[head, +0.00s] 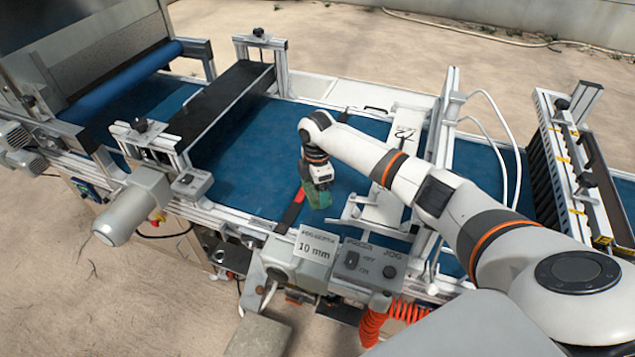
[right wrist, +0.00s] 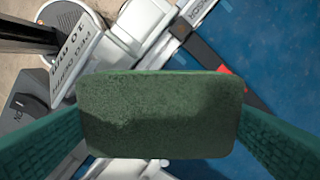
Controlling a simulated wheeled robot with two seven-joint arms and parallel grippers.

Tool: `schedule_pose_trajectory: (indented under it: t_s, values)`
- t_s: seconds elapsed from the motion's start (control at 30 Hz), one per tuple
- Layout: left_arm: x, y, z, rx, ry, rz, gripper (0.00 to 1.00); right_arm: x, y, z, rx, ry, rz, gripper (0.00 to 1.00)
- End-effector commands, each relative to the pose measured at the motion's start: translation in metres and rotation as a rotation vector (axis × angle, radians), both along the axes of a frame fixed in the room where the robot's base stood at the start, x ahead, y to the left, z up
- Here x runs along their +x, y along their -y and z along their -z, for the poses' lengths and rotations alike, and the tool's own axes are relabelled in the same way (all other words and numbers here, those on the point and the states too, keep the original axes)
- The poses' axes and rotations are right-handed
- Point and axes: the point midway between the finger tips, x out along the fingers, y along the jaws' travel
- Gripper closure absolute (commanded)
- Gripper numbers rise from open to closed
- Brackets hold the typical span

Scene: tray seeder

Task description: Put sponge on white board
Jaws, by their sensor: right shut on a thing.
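A dark green sponge (right wrist: 160,115) is held between the two green fingers of my right gripper, which shows in the right wrist view. In the head view my right gripper (head: 318,196) hangs above the blue belt, to the left of a white plate. The sponge is hard to tell from the green fingers there. The white plate (head: 381,212) lies across the belt under my right forearm, which hides part of it. I cannot tell for sure that this plate is the white board. My left gripper is not in view.
A red and black tool (head: 292,211) lies at the belt's near edge. A black crossbar (head: 222,108) spans the blue belt (head: 255,160) at left. White hoses (head: 497,140) arch at right.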

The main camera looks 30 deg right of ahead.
Motion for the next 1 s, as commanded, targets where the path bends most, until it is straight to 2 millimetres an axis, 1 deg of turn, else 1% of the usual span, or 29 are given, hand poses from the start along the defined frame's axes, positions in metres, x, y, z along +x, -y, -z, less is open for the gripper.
schedule_pose_trajectory:
  t_s: [0.07, 0.27, 0.37, 0.47, 0.57, 0.6, 0.73, 0.83, 1.0]
  values:
    - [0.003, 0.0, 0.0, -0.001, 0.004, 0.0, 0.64, -0.007, -0.003, 0.001, -0.001, -0.001, 0.029, 0.33]
    - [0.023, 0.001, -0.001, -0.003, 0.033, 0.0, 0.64, -0.031, -0.015, 0.001, 0.001, -0.002, 0.157, 0.33]
    - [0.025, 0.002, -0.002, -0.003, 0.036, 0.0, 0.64, -0.048, -0.024, 0.002, 0.002, -0.002, 0.247, 0.33]
    - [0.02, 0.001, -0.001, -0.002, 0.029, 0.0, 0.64, -0.071, -0.035, 0.002, 0.004, -0.003, 0.363, 0.33]
    - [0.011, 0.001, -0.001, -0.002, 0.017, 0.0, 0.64, -0.102, -0.051, 0.003, 0.004, -0.004, 0.523, 0.33]
    - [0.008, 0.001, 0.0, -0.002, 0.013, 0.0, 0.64, -0.116, -0.058, 0.003, 0.006, -0.004, 0.597, 0.33]
    - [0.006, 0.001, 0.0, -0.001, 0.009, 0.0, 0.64, -0.155, -0.078, 0.004, 0.006, -0.004, 0.819, 0.33]
    - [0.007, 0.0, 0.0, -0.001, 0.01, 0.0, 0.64, -0.177, -0.089, 0.003, 0.008, -0.003, 0.949, 0.33]
    - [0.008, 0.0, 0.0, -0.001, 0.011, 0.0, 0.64, -0.206, -0.104, 0.004, 0.008, -0.003, 1.115, 0.33]
